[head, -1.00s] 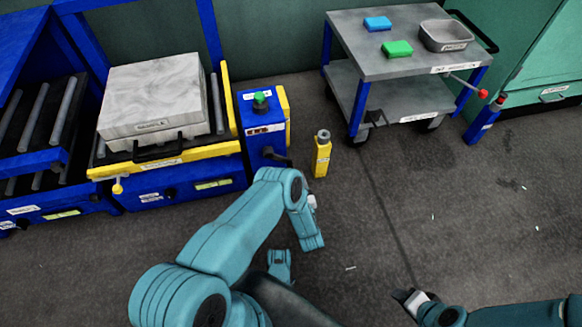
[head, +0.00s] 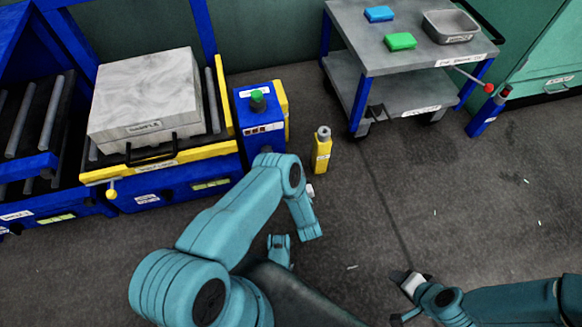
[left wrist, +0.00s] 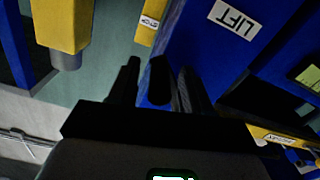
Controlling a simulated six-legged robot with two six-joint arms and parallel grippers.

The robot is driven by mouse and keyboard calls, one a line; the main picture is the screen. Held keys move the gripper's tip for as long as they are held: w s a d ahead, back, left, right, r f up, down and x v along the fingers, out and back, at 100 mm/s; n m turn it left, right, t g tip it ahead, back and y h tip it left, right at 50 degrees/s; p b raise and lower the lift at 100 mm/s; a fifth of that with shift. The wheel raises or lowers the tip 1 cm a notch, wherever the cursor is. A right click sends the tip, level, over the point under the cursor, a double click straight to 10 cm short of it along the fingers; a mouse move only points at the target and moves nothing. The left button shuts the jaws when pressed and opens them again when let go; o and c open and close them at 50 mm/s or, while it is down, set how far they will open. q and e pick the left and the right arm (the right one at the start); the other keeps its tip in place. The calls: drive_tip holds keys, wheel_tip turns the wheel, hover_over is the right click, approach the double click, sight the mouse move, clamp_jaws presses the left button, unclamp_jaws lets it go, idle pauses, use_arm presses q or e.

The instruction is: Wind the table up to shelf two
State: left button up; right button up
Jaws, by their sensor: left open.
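The lift table, with its yellow front edge (head: 200,153), stands at the left in the head view and carries a grey slab-like block (head: 146,92). Its blue control box (head: 262,122) has a green button on top. The left wrist view shows a blue face with a LIFT label (left wrist: 235,18). My left gripper (left wrist: 160,88) is open there, with a dark rounded bar or grip (left wrist: 160,76) between its fingers; contact cannot be told. My right gripper (head: 405,295) is low at the right, near nothing.
A blue rack with rollers (head: 26,115) stands left of the lift table. A yellow post with a grey cap (head: 321,152) stands on the floor beside the control box. A grey cart (head: 400,62) holds blue and green blocks and a grey tray.

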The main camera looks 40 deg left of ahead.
use_arm(q)
clamp_jaws()
idle(0.3)
drive_tip(key=shift+a+f, duration=0.1)
